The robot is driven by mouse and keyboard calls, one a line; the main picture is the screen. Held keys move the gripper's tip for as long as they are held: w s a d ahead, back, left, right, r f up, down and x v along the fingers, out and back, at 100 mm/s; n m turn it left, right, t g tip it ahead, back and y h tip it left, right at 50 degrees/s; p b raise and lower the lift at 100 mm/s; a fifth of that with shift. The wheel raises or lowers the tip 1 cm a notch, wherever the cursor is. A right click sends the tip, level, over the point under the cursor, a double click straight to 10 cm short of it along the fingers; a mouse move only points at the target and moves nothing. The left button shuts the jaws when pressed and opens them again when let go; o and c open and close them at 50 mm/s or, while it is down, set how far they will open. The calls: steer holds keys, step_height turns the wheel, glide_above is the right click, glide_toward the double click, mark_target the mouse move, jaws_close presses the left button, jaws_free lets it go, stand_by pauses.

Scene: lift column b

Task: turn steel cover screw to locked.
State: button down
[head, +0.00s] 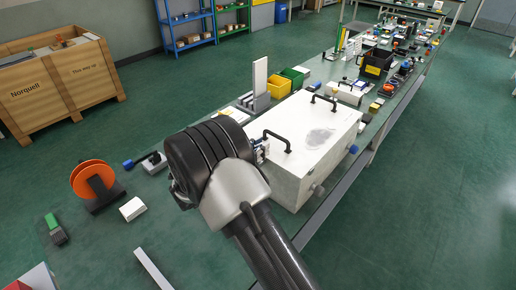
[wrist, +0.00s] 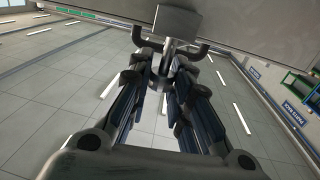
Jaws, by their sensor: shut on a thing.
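A large pale box (head: 318,133) with black handles on its lid stands on the long green bench. My gripper (head: 262,150) is at the left side of this box, mostly hidden behind my own wrist in the head view. In the wrist view my gripper (wrist: 168,75) has its fingertips closed around a small grey metal part, which I take to be the steel cover screw (wrist: 166,63). Its far end meets a dark crosspiece with upturned ends, under a grey square plate (wrist: 178,20). The screw's angle and any locked mark cannot be made out.
An orange reel (head: 92,178) and a small white block (head: 132,208) lie on the bench at the left. Green and yellow bins (head: 285,82) stand behind the box. The bench beyond is crowded with small parts. A wooden crate (head: 60,85) stands on the floor, far left.

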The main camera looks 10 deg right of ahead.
steer(key=m+g+h, duration=0.1)
steer(key=m+g, duration=0.1)
steer(key=g, duration=0.1)
steer(key=m+g+h, duration=0.1)
steer(key=m+g, duration=0.1)
steer(key=g, duration=0.1)
steer(key=shift+m+g, duration=0.9)
steer(key=shift+g, duration=0.8)
steer(key=c, duration=1.4)
jaws_free()
steer(key=shift+c, duration=0.2)
steer(key=shift+r, duration=0.1)
step_height(320, 180, up, 10)
steer(key=shift+f, duration=0.1)
